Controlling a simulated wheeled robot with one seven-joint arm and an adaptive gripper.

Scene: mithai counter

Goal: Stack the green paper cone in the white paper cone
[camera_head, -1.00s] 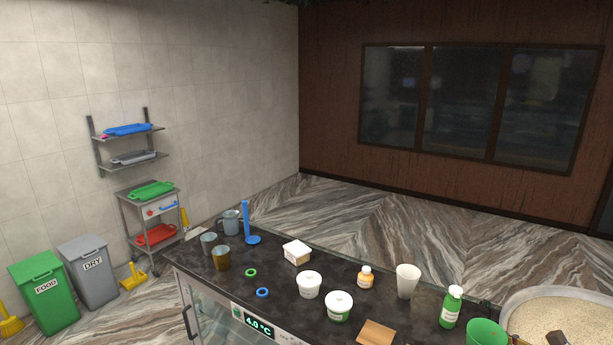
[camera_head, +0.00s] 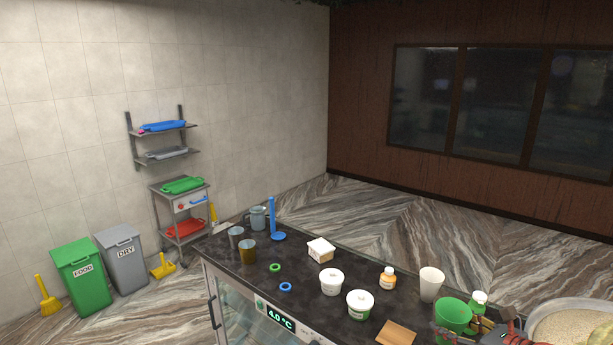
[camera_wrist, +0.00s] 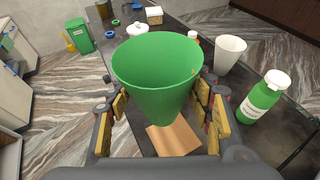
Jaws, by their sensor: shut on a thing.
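The green paper cone (camera_head: 452,315) is held mouth up in my gripper (camera_head: 487,325). In the wrist view the green cone (camera_wrist: 158,85) fills the middle, with the yellow finger pads of my gripper (camera_wrist: 163,107) on both sides of it. The white paper cone (camera_head: 431,284) stands upright on the dark counter, mouth up, behind the green cone. In the wrist view the white cone (camera_wrist: 229,53) is to the right of and beyond the green one, apart from it.
A green bottle with a white cap (camera_wrist: 264,97) stands close to the white cone. An orange bottle (camera_head: 388,278), two white tubs (camera_head: 332,282) (camera_head: 360,305) and a wooden block (camera_head: 396,333) are nearby. A wide pan (camera_head: 575,322) is at the right.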

